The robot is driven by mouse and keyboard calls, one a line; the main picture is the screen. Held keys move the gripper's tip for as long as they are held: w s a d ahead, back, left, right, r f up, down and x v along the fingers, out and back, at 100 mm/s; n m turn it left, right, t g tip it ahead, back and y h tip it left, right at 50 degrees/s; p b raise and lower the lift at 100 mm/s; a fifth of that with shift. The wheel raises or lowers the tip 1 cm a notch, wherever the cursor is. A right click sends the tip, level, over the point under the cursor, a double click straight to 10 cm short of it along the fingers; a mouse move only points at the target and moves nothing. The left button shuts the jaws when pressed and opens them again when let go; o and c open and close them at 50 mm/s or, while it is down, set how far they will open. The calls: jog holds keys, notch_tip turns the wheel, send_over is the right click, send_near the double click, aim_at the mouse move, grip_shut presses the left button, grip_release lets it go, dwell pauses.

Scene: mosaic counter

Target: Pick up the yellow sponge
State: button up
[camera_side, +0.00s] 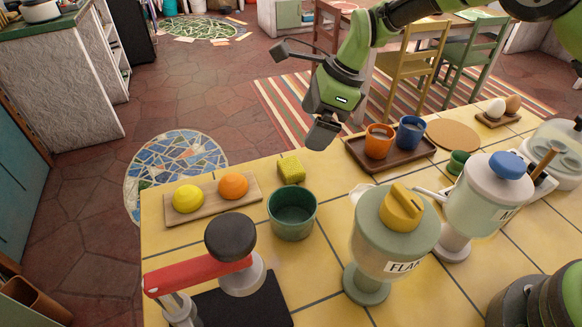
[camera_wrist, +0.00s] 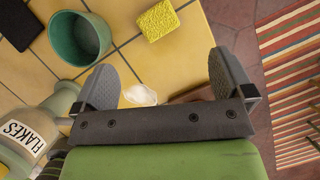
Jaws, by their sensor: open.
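The yellow sponge (camera_side: 291,169) lies on the yellow tiled counter near its back edge, just behind a green bowl. It also shows in the wrist view (camera_wrist: 158,20) at the top, a rough yellow block beyond my fingertips. My gripper (camera_side: 322,132) hangs above the counter's back edge, up and to the right of the sponge in the side view. In the wrist view my gripper (camera_wrist: 166,82) has its two grey fingers spread wide with nothing held between them. The sponge is apart from both fingers.
The green bowl (camera_side: 292,213) stands close in front of the sponge. A board (camera_side: 212,195) with a lemon and an orange is to the left. A brown tray (camera_side: 388,163) with two cups is to the right. A flakes dispenser (camera_side: 390,240) stands in front.

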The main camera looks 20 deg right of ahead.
aim_at(291, 166)
jog(key=x, duration=1.1)
jog(key=shift+s, duration=0.35)
jog(key=c, duration=0.9)
